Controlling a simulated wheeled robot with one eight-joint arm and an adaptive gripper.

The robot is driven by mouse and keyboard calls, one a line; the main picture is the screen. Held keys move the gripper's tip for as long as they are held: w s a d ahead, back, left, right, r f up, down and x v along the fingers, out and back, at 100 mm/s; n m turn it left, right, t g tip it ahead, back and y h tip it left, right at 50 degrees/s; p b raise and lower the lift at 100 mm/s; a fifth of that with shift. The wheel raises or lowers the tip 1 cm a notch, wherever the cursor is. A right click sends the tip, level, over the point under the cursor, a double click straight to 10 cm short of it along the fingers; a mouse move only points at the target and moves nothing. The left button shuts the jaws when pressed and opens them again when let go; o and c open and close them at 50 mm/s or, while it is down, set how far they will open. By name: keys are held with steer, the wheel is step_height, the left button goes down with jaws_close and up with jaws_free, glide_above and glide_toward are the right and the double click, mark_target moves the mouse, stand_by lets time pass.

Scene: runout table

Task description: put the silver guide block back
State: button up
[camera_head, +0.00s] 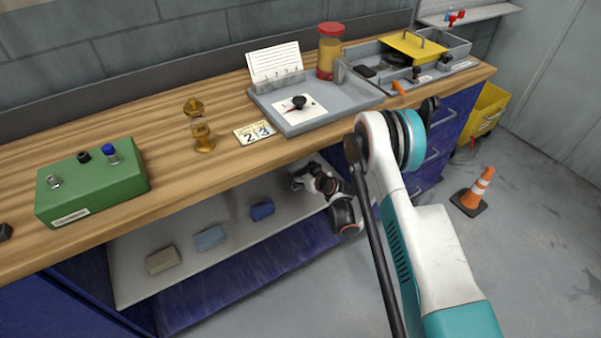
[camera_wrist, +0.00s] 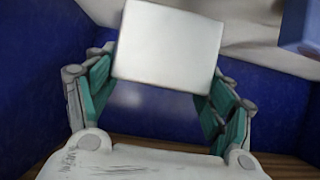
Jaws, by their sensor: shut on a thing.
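The silver guide block (camera_wrist: 168,48) shows in the wrist view as a pale, nearly white square face, slightly tilted. My gripper (camera_wrist: 165,82) has its green and grey fingers on either side of it and is shut on it. In the head view my gripper (camera_head: 300,179) reaches under the bench top, over the right part of the pale lower shelf (camera_head: 135,262). I cannot make out the silver block in the head view. Whether it touches the shelf cannot be told.
A tan block (camera_head: 163,260), a grey-blue block (camera_head: 210,238) and a blue block (camera_head: 262,211) lie spaced along the shelf. The wooden bench top (camera_head: 180,170) overhangs it. A green box (camera_head: 92,182) and a grey tray (camera_head: 345,98) stand above. A cone (camera_head: 475,190) stands right.

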steer(key=shift+f+b, duration=0.85)
steer(key=shift+f, duration=2.3)
steer(key=o, duration=1.7)
steer(key=shift+c, duration=0.2)
